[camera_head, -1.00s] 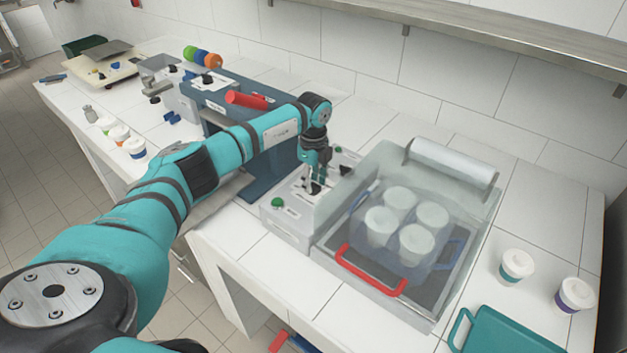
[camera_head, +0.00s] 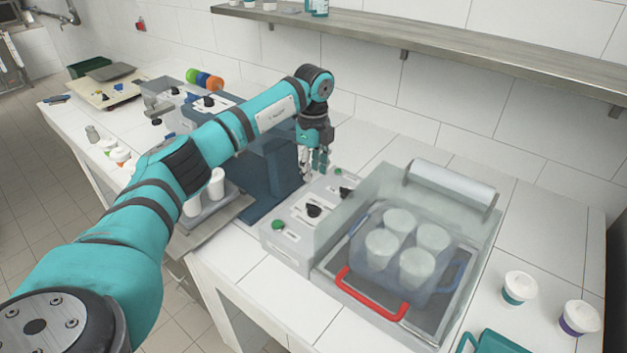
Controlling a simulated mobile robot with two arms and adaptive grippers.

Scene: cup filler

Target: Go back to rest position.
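My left gripper (camera_head: 315,160) hangs pointing down above the back of the grey control panel (camera_head: 292,222). It is clear of the black knob (camera_head: 314,210) on that panel. I cannot tell how far apart its fingers are, and nothing shows between them. My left arm comes in from the lower left and stretches across the blue machine (camera_head: 268,180), hiding part of it. My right gripper is not in the picture.
A clear-lidded machine with a red handle (camera_head: 371,294) holds several white cups, right of the panel. A shelf (camera_head: 440,40) runs along the wall above.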

